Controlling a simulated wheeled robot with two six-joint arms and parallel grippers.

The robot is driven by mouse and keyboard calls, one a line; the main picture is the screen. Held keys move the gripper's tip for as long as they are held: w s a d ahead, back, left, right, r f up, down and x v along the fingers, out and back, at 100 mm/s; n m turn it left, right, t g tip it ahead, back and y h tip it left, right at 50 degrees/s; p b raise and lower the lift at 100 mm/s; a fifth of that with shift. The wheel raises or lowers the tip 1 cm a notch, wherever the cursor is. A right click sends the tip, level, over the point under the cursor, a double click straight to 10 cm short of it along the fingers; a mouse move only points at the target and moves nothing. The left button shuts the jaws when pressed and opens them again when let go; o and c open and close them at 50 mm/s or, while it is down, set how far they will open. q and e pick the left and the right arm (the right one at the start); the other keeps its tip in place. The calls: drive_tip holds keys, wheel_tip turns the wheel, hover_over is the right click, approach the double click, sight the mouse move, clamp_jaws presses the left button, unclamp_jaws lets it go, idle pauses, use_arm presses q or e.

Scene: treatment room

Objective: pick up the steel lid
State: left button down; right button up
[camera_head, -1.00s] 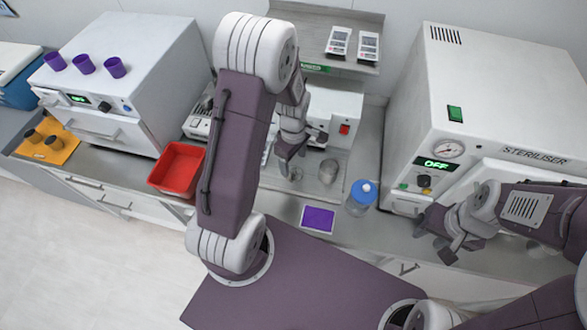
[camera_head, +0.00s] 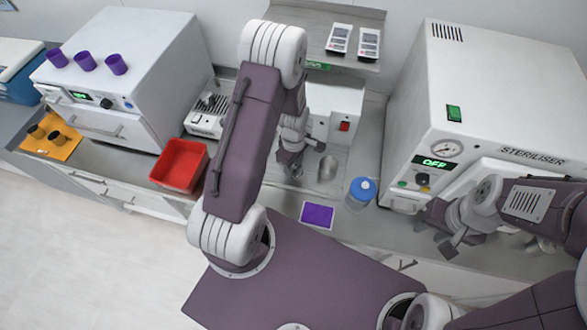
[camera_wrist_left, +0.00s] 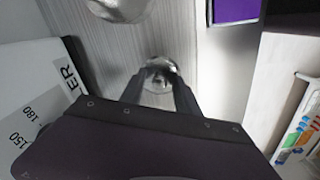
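A small round shiny thing, which looks like the steel lid (camera_wrist_left: 158,84), shows between my left fingers in the left wrist view. In the head view it is hidden by my left gripper (camera_head: 290,162), which points down low over the counter. The left fingers stand apart on either side of it; I cannot tell whether they touch it. A shiny steel pot (camera_head: 327,168) stands just right of the left gripper and also shows at the top of the left wrist view (camera_wrist_left: 118,8). My right gripper (camera_head: 437,238) is open and empty in front of the steriliser.
A red tray (camera_head: 180,166) is left of my left arm. The steriliser (camera_head: 500,100) stands right. A white machine with a red switch (camera_head: 343,127) stands behind.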

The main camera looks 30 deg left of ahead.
sight(295, 167)
use_arm(q)
drive_tip(key=shift+s+f, duration=0.15)
drive_tip(key=shift+s, duration=0.15)
drive_tip(key=shift+w+r, duration=0.15)
drive_tip(key=shift+r, duration=0.4)
drive_tip(key=r, duration=0.1)
drive_tip(key=r+b, duration=0.1)
drive_tip(key=r, duration=0.1)
drive_tip(key=shift+w+d, duration=0.15)
drive_tip(key=shift+d, duration=0.05)
drive_tip(key=s+d+r+b, duration=0.1)
drive_tip(key=d+r, duration=0.6)
drive_tip(key=d, duration=0.4)
